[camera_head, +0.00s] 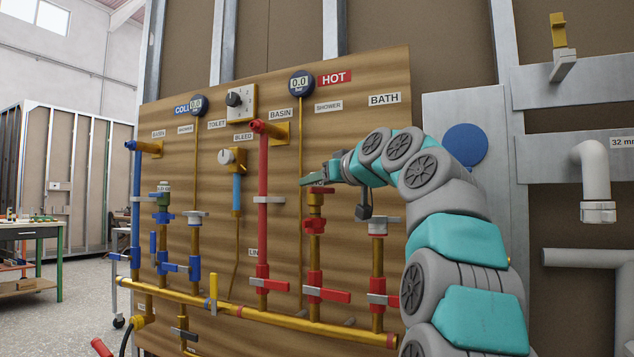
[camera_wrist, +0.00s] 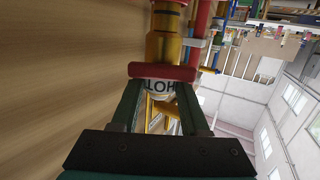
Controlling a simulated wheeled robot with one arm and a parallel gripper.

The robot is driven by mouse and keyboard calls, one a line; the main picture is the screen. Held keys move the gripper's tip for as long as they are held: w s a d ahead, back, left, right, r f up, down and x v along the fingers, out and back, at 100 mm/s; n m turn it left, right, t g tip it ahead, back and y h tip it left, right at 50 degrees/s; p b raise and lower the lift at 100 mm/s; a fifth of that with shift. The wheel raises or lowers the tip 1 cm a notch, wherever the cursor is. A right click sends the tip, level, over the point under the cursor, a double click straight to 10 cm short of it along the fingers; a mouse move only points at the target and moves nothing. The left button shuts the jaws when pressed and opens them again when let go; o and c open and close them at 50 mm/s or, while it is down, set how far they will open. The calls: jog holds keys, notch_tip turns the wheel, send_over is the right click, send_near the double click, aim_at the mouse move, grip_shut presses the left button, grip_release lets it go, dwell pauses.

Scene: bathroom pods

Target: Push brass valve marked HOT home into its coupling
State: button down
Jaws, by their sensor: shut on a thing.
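The brass valve marked HOT shows in the wrist view (camera_wrist: 160,86) as a white lettered band between my fingers, with a red collar beyond it. In the head view my gripper (camera_head: 318,183) is at the top of the middle red-handled riser and hides most of the valve. My gripper (camera_wrist: 161,105) is shut on the valve, one green finger on each side. The brass coupling (camera_wrist: 164,47) lies in line just past the red collar; it also shows below my gripper in the head view (camera_head: 316,199). Any gap between valve and coupling is hidden.
A red riser pipe (camera_head: 263,165) stands left of my gripper, and a capped brass riser (camera_head: 377,250) stands right. A valve lettered in part "OLD" (camera_head: 163,187) tops a blue-fitted riser at left. The wooden panel (camera_head: 345,110) is close behind.

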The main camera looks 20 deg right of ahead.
jog(key=shift+f, duration=0.3)
jog(key=shift+c, duration=1.6)
grip_release()
jog(key=s+d+b, duration=0.1)
jog(key=s, duration=0.6)
jog(key=shift+s+r, duration=0.35)
jog(key=shift+r, duration=0.1)
